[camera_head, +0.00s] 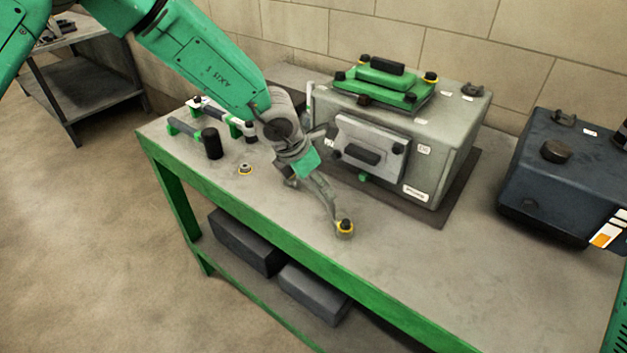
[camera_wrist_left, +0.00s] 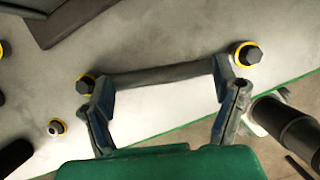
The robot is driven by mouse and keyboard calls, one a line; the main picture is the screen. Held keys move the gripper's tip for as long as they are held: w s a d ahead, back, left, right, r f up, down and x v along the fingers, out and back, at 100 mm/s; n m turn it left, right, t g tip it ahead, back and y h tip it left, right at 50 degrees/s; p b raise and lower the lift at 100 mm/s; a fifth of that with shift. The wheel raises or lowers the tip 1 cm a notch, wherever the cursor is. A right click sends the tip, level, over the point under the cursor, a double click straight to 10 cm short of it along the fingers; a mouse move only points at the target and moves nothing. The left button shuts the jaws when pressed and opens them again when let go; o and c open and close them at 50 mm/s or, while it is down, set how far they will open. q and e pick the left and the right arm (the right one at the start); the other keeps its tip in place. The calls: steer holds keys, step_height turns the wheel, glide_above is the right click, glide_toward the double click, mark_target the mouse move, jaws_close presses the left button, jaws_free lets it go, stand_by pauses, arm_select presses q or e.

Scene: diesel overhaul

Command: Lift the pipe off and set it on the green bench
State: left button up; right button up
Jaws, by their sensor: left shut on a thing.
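The pipe (camera_wrist_left: 160,75) is a dark grey bar, seen in the left wrist view, with a yellow-ringed black fitting at each end, one at left (camera_wrist_left: 86,85) and one at right (camera_wrist_left: 247,55). My left gripper (camera_wrist_left: 163,88) is shut on it, one finger near each end. In the head view my left gripper (camera_head: 312,200) is low over the green bench (camera_head: 290,228) near its front edge, and one yellow-ringed fitting (camera_head: 345,227) shows below its finger. I cannot tell whether the pipe touches the bench top. My right gripper is not in view.
A grey engine housing (camera_head: 440,150) with a green cover (camera_head: 380,80) stands behind the gripper. A dark blue block (camera_head: 560,185) is at right. A small yellow-ringed part (camera_head: 245,169) and a black cylinder (camera_head: 211,143) stand at left. The bench is clear toward the front right.

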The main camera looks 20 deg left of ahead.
arm_select(q)
steer(key=o, duration=1.1)
steer(key=shift+o, duration=1.3)
steer(key=shift+a, duration=0.1)
